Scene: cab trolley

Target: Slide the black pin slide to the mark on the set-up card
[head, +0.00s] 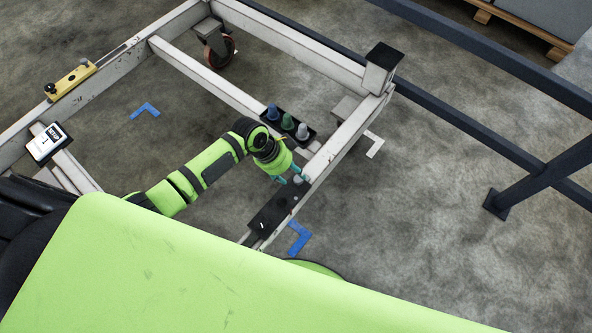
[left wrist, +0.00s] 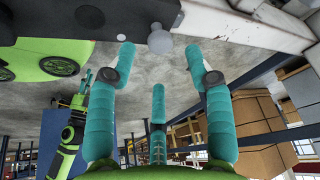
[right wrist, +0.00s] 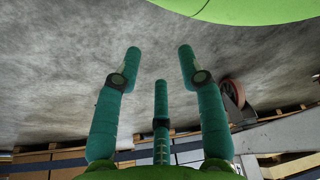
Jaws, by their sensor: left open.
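A black block (head: 270,214) with a small white mark, which looks like the pin slide, sits on the trolley's near right rail. It also shows as a dark body in the left wrist view (left wrist: 50,22). A grey round knob (left wrist: 160,41) is at its end, ahead of and between my left fingertips. My left gripper (head: 294,178) is open beside that knob; I cannot tell if a finger touches it. The set-up card (head: 47,143), white with a black border and reading "SETUP 1", lies on the left side of the frame. My right gripper (right wrist: 158,55) is open and empty above the floor.
A black holder with blue (head: 272,112), green (head: 288,122) and grey (head: 302,131) knobs sits on the frame beyond my left gripper. A yellow bar (head: 72,80) with black knobs lies on the left rail. Dark blue railing (head: 480,140) stands at right.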

